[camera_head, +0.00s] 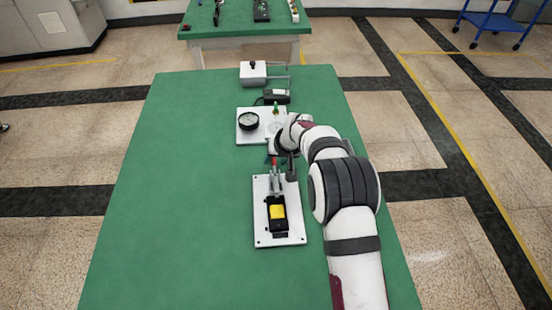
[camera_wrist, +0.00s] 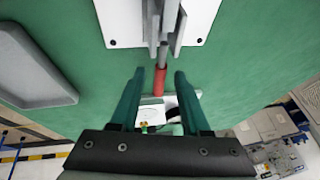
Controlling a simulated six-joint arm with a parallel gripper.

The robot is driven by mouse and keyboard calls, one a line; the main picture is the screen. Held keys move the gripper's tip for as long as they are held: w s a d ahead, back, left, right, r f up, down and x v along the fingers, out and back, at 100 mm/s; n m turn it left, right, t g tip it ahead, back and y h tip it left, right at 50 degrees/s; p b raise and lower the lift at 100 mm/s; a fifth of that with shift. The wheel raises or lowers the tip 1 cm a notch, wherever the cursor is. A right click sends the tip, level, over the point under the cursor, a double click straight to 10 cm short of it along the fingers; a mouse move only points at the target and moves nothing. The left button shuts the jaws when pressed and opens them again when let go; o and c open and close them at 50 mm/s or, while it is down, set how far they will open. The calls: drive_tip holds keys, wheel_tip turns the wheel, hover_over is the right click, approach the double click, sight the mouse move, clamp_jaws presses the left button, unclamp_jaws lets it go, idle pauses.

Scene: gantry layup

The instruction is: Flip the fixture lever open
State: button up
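The fixture is a white plate (camera_head: 292,229) on the green table, with a black clamp and a yellow block (camera_head: 277,211) on it. Its lever has a red handle (camera_head: 274,160), at the plate's far end, partly hidden by my gripper in the head view. In the wrist view the red handle (camera_wrist: 159,84) lies between my gripper's teal fingers (camera_wrist: 159,72), with a gap on each side. My gripper is open and does not visibly touch the handle. The plate also shows at the top of the wrist view (camera_wrist: 118,22).
Beyond the fixture stand a white plate with a round dial gauge (camera_head: 248,121), a small black device (camera_head: 276,97) and a white box with metal rods (camera_head: 253,73). The table (camera_head: 180,200) is clear to the left. A second green table (camera_head: 235,28) stands behind.

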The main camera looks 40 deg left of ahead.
clamp_jaws()
drive_tip(key=shift+d, duration=0.1)
idle(1.1)
